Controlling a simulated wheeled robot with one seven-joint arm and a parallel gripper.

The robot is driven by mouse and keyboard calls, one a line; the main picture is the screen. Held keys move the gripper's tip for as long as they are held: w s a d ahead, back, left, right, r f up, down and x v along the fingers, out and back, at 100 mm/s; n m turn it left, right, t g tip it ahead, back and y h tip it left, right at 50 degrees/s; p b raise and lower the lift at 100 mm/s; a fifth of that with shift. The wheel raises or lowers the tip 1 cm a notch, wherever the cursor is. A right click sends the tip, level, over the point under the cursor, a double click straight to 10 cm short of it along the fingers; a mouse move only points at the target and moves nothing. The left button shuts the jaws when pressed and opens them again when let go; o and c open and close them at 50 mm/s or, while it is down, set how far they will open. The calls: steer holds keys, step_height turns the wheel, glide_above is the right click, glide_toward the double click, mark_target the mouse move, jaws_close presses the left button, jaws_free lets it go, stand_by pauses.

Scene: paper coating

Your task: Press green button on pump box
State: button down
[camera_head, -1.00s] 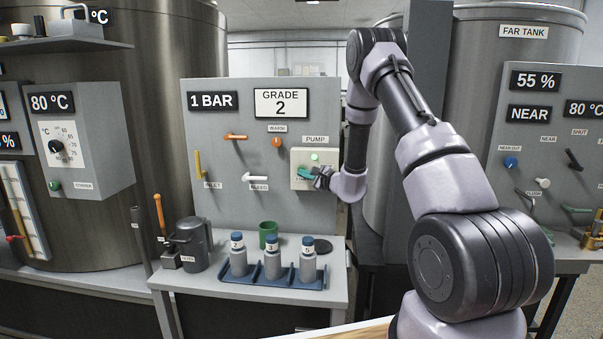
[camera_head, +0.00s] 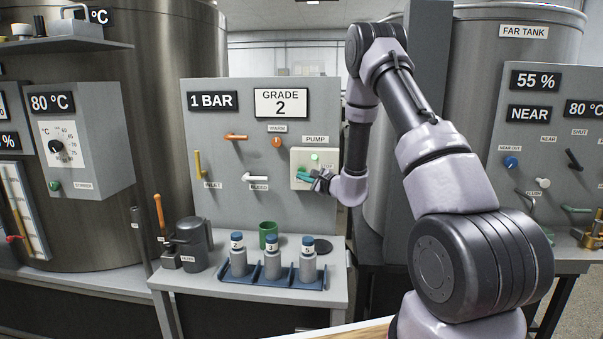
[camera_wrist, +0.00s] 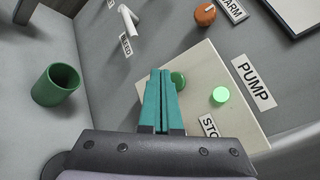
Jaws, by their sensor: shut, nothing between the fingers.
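The pump box (camera_head: 299,158) is a cream box on the grey panel under the PUMP label; it also shows in the wrist view (camera_wrist: 205,65). In the wrist view a darker green button (camera_wrist: 179,80) sits on its face, partly hidden behind my fingertips. A bright, glowing green disc (camera_wrist: 220,95) is to its right, closer to the PUMP label; it also shows in the head view (camera_head: 314,157). My gripper (camera_wrist: 167,72) is shut and empty, its teal fingers beside the green button. I cannot tell whether they touch it.
A STOP label (camera_wrist: 210,126) is on the box. A white bleed handle (camera_head: 256,178) and an orange warm knob (camera_head: 277,142) are nearby on the panel. Below are a green cup (camera_head: 268,228) and a blue rack (camera_head: 258,282) holding several bottles.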

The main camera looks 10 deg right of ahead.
steer(key=s, duration=0.2)
steer(key=s+a, duration=0.1)
steer(key=shift+s+a, duration=0.15)
steer(key=shift+s, duration=0.2)
stand_by(0.3)
steer(key=s+a+r+n+g+y, duration=0.3)
steer(key=s+a+r+n+g, duration=0.2)
steer(key=s+r, duration=0.45)
steer(key=s+a+r+n+g+y, duration=0.3)
steer(key=s+a+r+n+g, duration=0.25)
steer(key=s+r, duration=0.4)
steer(key=s+d+r+n+t+h, duration=0.1)
steer(key=s+d+r+n+h, duration=0.1)
steer(key=s+d+h, duration=0.4)
steer(key=s+d+r+n+t+h, duration=0.1)
steer(key=s+d+r+n+h, duration=0.2)
steer(key=s+d+h, duration=0.3)
steer(key=s+d+n, duration=0.1)
steer(key=s+d, duration=0.2)
steer(key=s, duration=0.3)
steer(key=shift+s+d+r, duration=0.2)
steer(key=shift+s+d, duration=0.2)
